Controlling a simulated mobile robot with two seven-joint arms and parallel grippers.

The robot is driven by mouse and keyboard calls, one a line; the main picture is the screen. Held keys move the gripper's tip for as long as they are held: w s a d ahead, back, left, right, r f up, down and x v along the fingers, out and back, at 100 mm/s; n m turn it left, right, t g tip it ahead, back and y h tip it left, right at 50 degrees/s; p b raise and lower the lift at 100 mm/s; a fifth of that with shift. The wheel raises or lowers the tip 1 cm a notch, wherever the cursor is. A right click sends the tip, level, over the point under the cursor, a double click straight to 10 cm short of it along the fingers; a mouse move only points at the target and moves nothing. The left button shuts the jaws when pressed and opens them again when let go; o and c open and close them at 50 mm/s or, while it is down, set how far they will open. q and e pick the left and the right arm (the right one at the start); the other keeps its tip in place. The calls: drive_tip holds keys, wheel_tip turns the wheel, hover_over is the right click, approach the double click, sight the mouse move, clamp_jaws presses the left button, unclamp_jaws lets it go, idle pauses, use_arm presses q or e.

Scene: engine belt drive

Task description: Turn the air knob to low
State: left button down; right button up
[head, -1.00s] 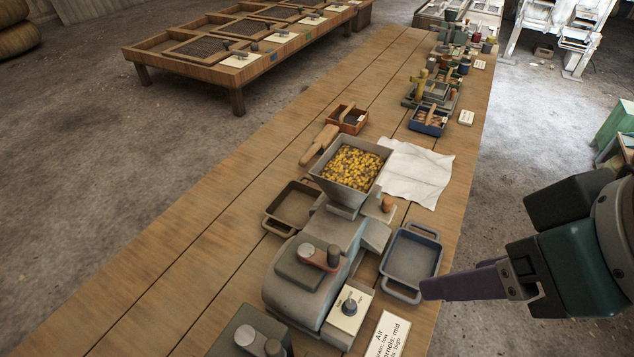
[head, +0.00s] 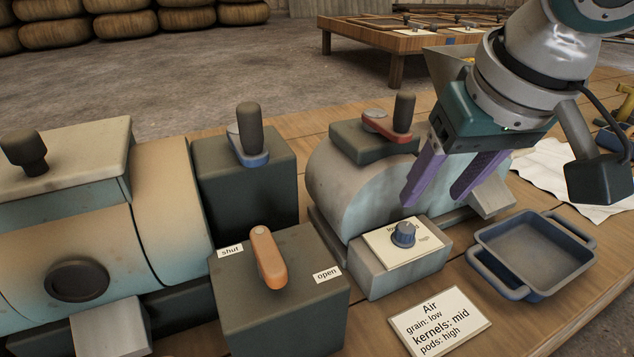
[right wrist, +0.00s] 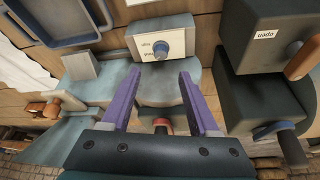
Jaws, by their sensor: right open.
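The air knob (head: 404,234) is a small blue-grey dial on a cream plate, on top of a grey box (head: 385,281) beside the rounded grey machine. Its low label is partly hidden behind it in the head view, and I cannot tell exactly where it points. My right gripper (head: 435,200) is open and empty, its purple fingers pointing down just above the knob, apart from it. In the right wrist view the knob (right wrist: 160,48) lies just beyond and between the fingertips (right wrist: 160,76). My left gripper is not in view.
A card (head: 440,325) reads Air, grain low, kernels mid, pods high. A blue-grey tray (head: 535,250) stands right of the box. An orange lever (head: 267,258) on a dark box stands left, between shut and open labels. A red-based crank (head: 390,120) tops the rounded machine.

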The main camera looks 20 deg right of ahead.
sight(407, 227)
drive_tip(key=b+x, duration=0.3)
drive_tip(key=x, duration=0.6)
drive_tip(key=shift+w+f, duration=0.15)
drive_tip(key=shift+f, duration=0.05)
clamp_jaws()
